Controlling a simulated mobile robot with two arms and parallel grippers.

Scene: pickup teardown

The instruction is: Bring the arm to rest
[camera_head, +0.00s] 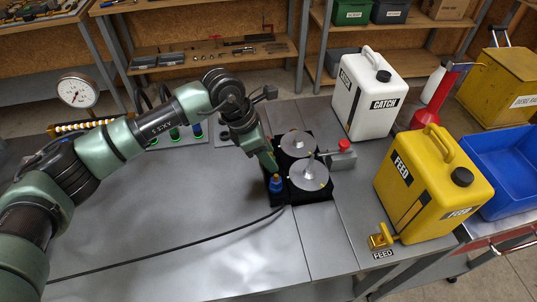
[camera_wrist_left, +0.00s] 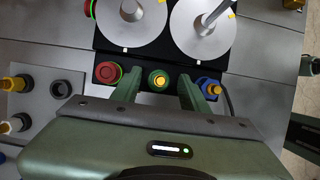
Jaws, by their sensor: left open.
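My left gripper (camera_head: 268,160) is at the left edge of a black base (camera_head: 318,193) with two round metal discs, pointing down. In the left wrist view its two fingers (camera_wrist_left: 160,92) are apart, with a green-ringed yellow button (camera_wrist_left: 159,80) showing between their tips. I cannot tell whether the fingers touch it. A red button (camera_wrist_left: 107,73) lies left of the fingers and a blue knob (camera_wrist_left: 209,87) right of them. The blue knob also shows in the head view (camera_head: 277,183). The discs (camera_head: 297,143) (camera_head: 309,174) lie flat. My right gripper is not in view.
A white CATCH can (camera_head: 367,97) and a yellow FEED can (camera_head: 430,187) stand to the right. A red-topped block (camera_head: 342,158) sits beside the discs. A dial gauge (camera_head: 77,91) is at the far left. A black cable (camera_head: 170,250) crosses the otherwise clear front bench.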

